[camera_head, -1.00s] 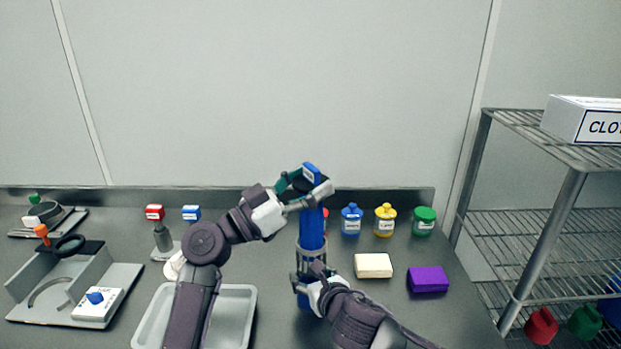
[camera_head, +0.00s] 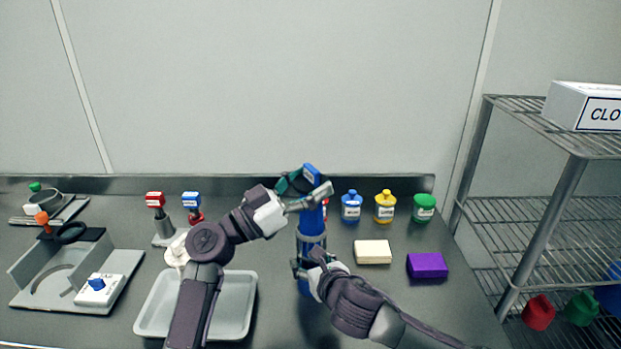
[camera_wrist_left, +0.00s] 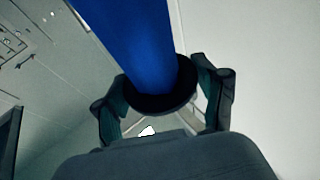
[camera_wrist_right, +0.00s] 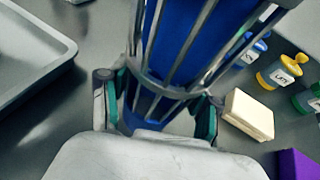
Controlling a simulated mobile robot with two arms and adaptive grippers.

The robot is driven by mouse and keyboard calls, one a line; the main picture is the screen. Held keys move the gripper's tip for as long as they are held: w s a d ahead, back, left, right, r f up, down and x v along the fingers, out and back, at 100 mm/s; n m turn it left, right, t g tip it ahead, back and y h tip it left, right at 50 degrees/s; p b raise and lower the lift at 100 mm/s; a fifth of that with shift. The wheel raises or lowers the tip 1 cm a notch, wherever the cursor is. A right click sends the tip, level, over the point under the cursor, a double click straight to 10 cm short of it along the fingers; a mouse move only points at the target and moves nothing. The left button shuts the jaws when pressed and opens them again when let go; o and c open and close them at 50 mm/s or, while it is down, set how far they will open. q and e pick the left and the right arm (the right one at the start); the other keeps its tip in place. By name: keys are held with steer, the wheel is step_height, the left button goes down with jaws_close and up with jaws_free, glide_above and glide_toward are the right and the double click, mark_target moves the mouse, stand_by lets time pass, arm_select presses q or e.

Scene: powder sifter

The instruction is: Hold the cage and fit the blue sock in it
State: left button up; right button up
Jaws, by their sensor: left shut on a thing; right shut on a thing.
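The cage (camera_wrist_right: 205,50), a set of grey metal bars with rings, is upright above the table. My right gripper (camera_head: 309,271) is shut on its lower part. The blue sock (camera_head: 312,219) is a long blue tube standing upright; its lower part is inside the cage, where blue shows between the bars in the right wrist view (camera_wrist_right: 180,40). My left gripper (camera_head: 308,194) is shut on the sock's dark top collar (camera_wrist_left: 165,100), above the cage. The sock's lower end is partly hidden by my right gripper.
A grey tray (camera_head: 246,316) lies to the left. Blue (camera_head: 351,207), yellow (camera_head: 385,208) and green (camera_head: 424,209) bottles stand behind to the right, with a cream block (camera_head: 373,252) and purple block (camera_head: 428,265) nearer. A wire shelf (camera_head: 540,205) stands at far right.

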mark_target(301, 230)
arm_select(q)
steer(key=shift+f, duration=1.45)
steer(key=shift+f, duration=1.55)
steer(key=shift+f, duration=0.1)
steer(key=shift+f, duration=1.25)
steer(key=shift+f, duration=0.15)
steer(key=shift+f, duration=0.3)
